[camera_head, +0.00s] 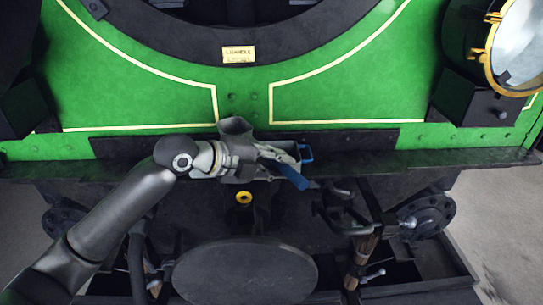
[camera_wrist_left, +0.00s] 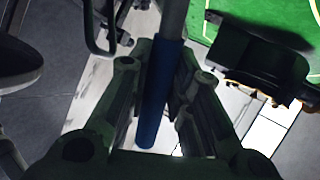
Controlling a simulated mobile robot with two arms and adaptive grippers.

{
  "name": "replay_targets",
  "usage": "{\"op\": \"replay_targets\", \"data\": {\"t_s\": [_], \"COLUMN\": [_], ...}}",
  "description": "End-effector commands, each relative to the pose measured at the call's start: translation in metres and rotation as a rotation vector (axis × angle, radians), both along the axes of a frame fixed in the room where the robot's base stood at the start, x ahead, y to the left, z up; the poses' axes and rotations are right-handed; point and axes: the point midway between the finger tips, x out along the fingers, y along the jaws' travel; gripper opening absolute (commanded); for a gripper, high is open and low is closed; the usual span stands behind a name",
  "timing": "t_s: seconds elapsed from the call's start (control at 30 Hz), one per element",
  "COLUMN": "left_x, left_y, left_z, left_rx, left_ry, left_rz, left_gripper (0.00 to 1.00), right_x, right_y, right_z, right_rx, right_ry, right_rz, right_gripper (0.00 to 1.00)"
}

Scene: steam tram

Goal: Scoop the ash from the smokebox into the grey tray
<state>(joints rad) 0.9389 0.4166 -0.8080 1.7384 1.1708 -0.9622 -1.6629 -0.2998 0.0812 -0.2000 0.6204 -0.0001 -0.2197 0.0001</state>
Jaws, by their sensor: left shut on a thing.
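My left gripper (camera_head: 270,157) is shut on the blue handle (camera_head: 293,178) of a scoop, in front of the tram's front beam. The handle points down to the right, and a grey piece that looks like the scoop's head (camera_head: 235,126) is up and left of the gripper. In the left wrist view, the blue handle (camera_wrist_left: 158,95) lies between the fingers. A pale grey tray (camera_head: 288,147), with a blue loop at its right end, is mostly hidden behind the gripper. The dark smokebox ring (camera_head: 180,35) curves above; no ash can be made out. My right gripper is not seen.
A brass-rimmed lamp (camera_head: 512,45) stands at the upper right. A black front beam (camera_head: 430,159) runs across below the green front plate (camera_head: 340,95). A round buffer (camera_head: 245,275), a coupling and hoses fill the space below. Open floor shows at the lower right.

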Motion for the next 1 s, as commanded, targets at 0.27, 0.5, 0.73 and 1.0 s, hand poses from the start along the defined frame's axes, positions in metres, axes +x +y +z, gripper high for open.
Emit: {"op": "replay_targets", "data": {"t_s": [0.27, 0.5, 0.73, 1.0], "left_x": [-0.027, -0.05, -0.066, -0.067], "left_y": [-0.014, -0.026, -0.034, -0.034], "left_z": [0.02, 0.033, 0.04, 0.039], "left_rx": [-0.001, 0.0, 0.0, 0.0], "left_ry": [-0.005, -0.005, -0.005, -0.004], "left_rz": [-0.002, -0.002, -0.001, 0.001], "left_gripper": [0.0, 0.0, 0.0, 0.0], "right_x": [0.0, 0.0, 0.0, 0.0], "right_y": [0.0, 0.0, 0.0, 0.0], "right_z": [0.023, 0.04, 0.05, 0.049], "right_rx": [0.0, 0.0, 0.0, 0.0], "right_ry": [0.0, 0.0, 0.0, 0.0], "right_rz": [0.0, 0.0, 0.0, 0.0], "right_gripper": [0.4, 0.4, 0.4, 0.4]}}
